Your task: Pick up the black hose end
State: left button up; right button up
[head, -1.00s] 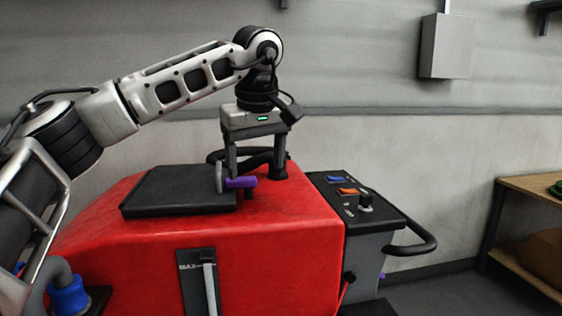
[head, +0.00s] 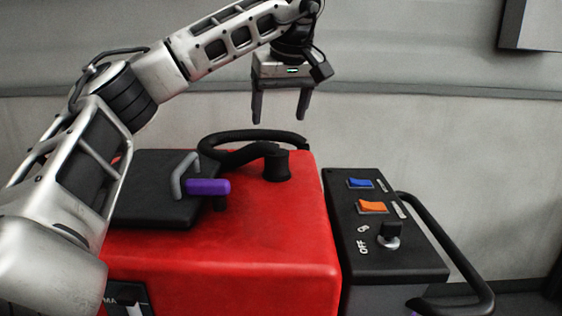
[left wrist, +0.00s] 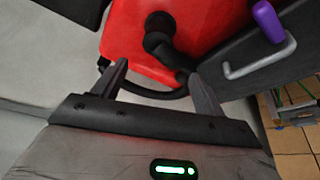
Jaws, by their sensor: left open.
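The black hose end (head: 276,166) stands upright as a thick cuff on the red tank top. Its hose bends left from it and loops back behind. The cuff also shows in the left wrist view (left wrist: 159,23), beyond the fingers. My left gripper (head: 280,120) is open and empty, pointing down in the air above the hose end. In the left wrist view its two spread fingers (left wrist: 155,70) have the hose (left wrist: 165,54) showing between and beyond them, with nothing gripped. My right gripper is not in view.
A black lid (head: 150,205) with a grey handle (head: 178,176) lies left of the hose. A purple lever (head: 208,187) sits beside it. Right is a black control panel (head: 385,240) with switches and a knob, then a black bar handle (head: 450,245). The wall stands behind.

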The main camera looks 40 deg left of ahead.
aim_at(277, 152)
pick_arm(q)
jog(key=x, duration=0.5)
jog(key=shift+w+f, duration=0.15)
jog(key=shift+f, duration=0.2)
jog(key=shift+w+a+f+p, duration=0.15)
jog(key=shift+f+p, duration=0.15)
jog(key=shift+f, duration=0.25)
jog(key=x, duration=0.3)
jog(key=shift+f+p, duration=0.35)
jog(key=shift+f, duration=0.4)
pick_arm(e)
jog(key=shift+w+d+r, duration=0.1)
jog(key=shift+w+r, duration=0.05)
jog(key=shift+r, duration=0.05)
pick_arm(q)
jog(key=c, duration=1.2)
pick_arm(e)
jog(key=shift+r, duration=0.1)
pick_arm(q)
jog(key=shift+o, duration=0.2)
